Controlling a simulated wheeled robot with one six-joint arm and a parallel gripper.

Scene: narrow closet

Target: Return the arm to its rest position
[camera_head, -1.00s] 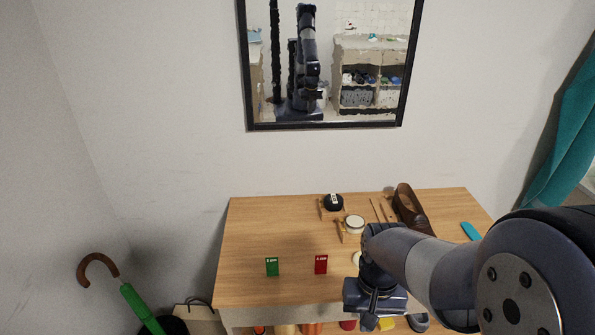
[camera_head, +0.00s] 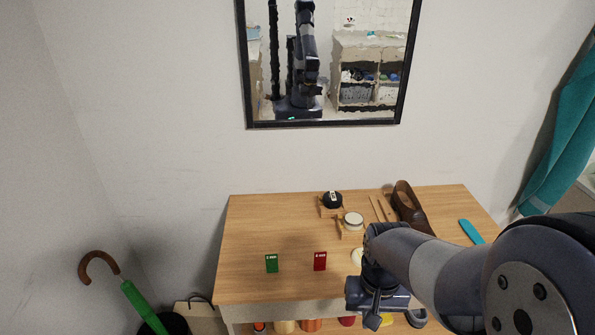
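My arm comes in from the lower right and reaches over the front right part of the wooden table (camera_head: 260,225). My gripper (camera_head: 372,315) hangs at the table's front edge, pointing down. Its fingers are too small and dark to tell whether they are open or shut, and I see nothing held in it.
At the table's back are a black round tin (camera_head: 332,200), a white-lidded tin (camera_head: 353,221), a brown shoe (camera_head: 408,208) and a turquoise item (camera_head: 471,231). A mirror (camera_head: 399,100) hangs on the wall. A green umbrella (camera_head: 140,304) leans at lower left. The table's left part is clear.

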